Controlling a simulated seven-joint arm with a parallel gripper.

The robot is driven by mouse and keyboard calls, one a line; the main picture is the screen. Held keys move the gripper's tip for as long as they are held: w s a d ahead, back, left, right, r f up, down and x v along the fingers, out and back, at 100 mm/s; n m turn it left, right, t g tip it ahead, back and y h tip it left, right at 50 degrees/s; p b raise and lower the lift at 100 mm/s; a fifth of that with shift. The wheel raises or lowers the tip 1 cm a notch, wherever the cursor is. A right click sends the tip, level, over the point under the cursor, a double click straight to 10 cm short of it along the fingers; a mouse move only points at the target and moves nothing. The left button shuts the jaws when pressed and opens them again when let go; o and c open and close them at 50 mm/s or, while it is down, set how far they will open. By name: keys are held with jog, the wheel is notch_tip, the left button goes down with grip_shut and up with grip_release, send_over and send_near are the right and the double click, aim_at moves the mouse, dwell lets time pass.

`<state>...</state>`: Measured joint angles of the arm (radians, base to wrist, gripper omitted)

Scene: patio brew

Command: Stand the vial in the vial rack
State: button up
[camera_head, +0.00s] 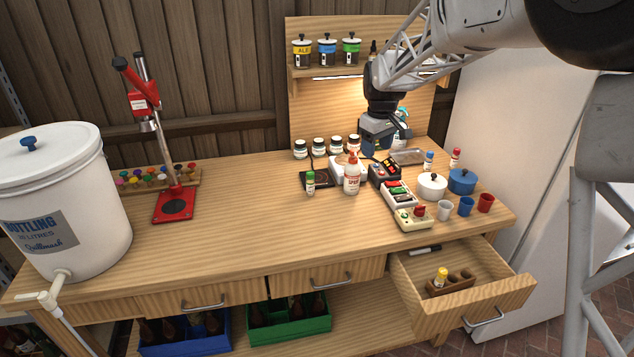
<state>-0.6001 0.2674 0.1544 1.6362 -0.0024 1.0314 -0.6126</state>
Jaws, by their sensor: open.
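The wooden vial rack (462,284) is in the open drawer at the front right. A yellow-capped vial (441,276) stands upright at its left end, and holes show to its right. On the bench are a green-capped vial (310,183) at the middle, a blue-capped vial (428,161) and a red-capped vial (455,157) at the right. I cannot tell which vial the task means. My gripper (383,153) is open above the back of the bench, behind the spray-type white bottle and left of the blue-capped vial. Its fingertips are partly hard to make out.
The drawer (482,305) juts forward. A red capper (173,203) and white bucket (75,215) stand left. The centre-left bench is clear.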

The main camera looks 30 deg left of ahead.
aim_at(310, 173)
jog(key=a+f+n, duration=0.1)
jog(key=a+f, duration=0.2)
jog(key=a, duration=0.4)
jog(key=a+f+n, duration=0.1)
jog(key=a+f, duration=0.3)
jog(key=a, duration=0.3)
jog(key=a+f+n, duration=0.2)
jog(key=a+f, duration=0.2)
jog(key=a, duration=0.3)
jog(key=shift+w+a+f+g, duration=0.1)
jog(key=shift+w+a+g, duration=0.1)
jog(key=shift+g, duration=0.1)
jog(key=shift+f, duration=0.1)
jog(key=shift+s+f, duration=0.1)
jog(key=shift+f, duration=1.1)
jog(key=shift+f, duration=0.1)
jog(key=shift+s+f, duration=0.2)
jog(key=shift+f, duration=2.3)
jog(key=c, duration=1.1)
